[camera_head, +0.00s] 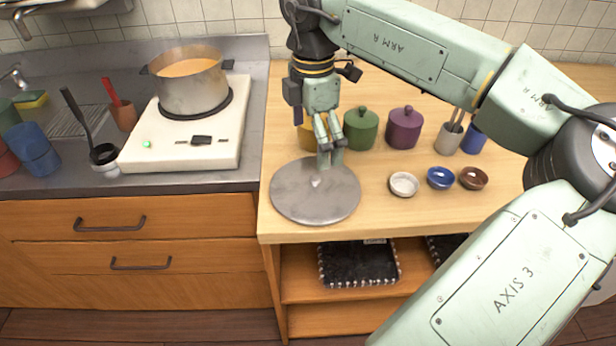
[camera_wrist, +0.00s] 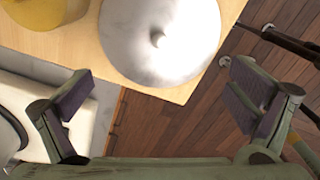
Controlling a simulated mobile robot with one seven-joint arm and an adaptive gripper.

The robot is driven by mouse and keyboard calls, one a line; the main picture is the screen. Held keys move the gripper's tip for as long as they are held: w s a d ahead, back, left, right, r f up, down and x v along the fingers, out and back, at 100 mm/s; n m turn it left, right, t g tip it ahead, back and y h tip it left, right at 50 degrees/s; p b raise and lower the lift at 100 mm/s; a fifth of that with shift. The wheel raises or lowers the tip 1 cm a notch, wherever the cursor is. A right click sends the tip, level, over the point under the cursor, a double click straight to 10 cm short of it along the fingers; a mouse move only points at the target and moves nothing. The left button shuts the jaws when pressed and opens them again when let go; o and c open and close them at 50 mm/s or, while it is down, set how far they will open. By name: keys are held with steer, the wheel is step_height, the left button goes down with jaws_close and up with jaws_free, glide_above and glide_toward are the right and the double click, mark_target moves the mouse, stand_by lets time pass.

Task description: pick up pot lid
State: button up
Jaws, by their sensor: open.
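The pot lid (camera_head: 298,204) is a round, grey metal disc with a small knob, lying flat on the wooden counter near its front left corner. My gripper (camera_head: 328,157) is above the far part of the lid, pointing down, close behind the knob in the head view. In the wrist view the lid (camera_wrist: 135,62) is at the top centre, its knob clearly seen. There my gripper (camera_wrist: 155,108) has its two fingers wide apart and nothing between them. The pot (camera_head: 191,82) of orange soup stands uncovered on the white burner at the left.
Green (camera_head: 361,128) and purple (camera_head: 404,128) lidded jars stand behind and right of the lid. A yellow jar (camera_head: 305,136) is partly hidden behind my gripper. Small white (camera_head: 403,184), blue (camera_head: 440,178) and brown (camera_head: 474,178) bowls sit to the right. The counter's front edge is close to the lid.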

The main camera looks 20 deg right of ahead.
steer(key=b, duration=0.2)
glide_above(315, 178)
steer(key=f, duration=0.4)
steer(key=shift+a+f, duration=0.3)
steer(key=f, duration=0.2)
steer(key=f+b, duration=0.2)
steer(key=f, duration=0.1)
steer(key=shift+w+d+f, duration=0.15)
steer(key=shift+d+f, duration=0.2)
steer(key=shift+r, duration=0.1)
steer(key=c, duration=1.6)
jaws_close()
